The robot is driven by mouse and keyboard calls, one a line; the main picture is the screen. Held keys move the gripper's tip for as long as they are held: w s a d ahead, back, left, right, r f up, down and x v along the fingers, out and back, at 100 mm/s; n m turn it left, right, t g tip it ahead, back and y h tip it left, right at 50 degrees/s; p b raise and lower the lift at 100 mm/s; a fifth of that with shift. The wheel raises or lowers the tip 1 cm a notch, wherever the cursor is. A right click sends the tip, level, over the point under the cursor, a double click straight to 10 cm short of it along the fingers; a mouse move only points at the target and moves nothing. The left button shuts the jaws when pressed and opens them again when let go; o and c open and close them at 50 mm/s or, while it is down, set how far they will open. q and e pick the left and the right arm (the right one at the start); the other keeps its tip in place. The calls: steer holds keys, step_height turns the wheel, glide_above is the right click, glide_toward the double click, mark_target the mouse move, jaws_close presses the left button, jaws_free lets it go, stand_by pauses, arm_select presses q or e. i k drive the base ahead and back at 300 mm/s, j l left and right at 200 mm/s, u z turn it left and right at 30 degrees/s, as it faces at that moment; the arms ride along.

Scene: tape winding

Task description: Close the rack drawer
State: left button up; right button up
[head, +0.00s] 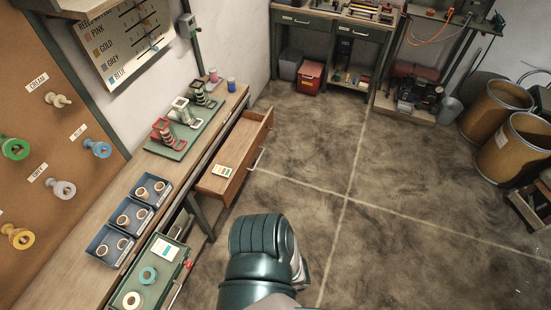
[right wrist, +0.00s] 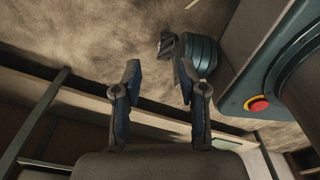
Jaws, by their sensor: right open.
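The wooden drawer (head: 252,133) is pulled out from under the long bench at the left in the head view. Its front faces right and carries a bar handle (head: 257,158). A small card with coloured stripes (head: 222,172) lies in it. My right gripper (right wrist: 157,70) is open and empty in the right wrist view, its two fingers apart above the floor. A long pale edge (right wrist: 95,103) runs behind the fingers; I cannot tell whether it belongs to the drawer. In the head view a dark green arm part of mine shows at the bottom, its gripper hidden. My left gripper is not in view.
A red box (head: 309,77) stands at the back and brown barrels (head: 515,145) at the right. The middle floor is clear.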

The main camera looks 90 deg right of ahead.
mark_target(238, 150)
steer(key=z, duration=0.45)
steer(key=j+z, duration=0.1)
steer(key=z, duration=0.35)
steer(key=k+z, duration=0.1)
steer(key=z, duration=0.8)
steer(key=k+z, duration=0.1)
steer(key=z, duration=0.35)
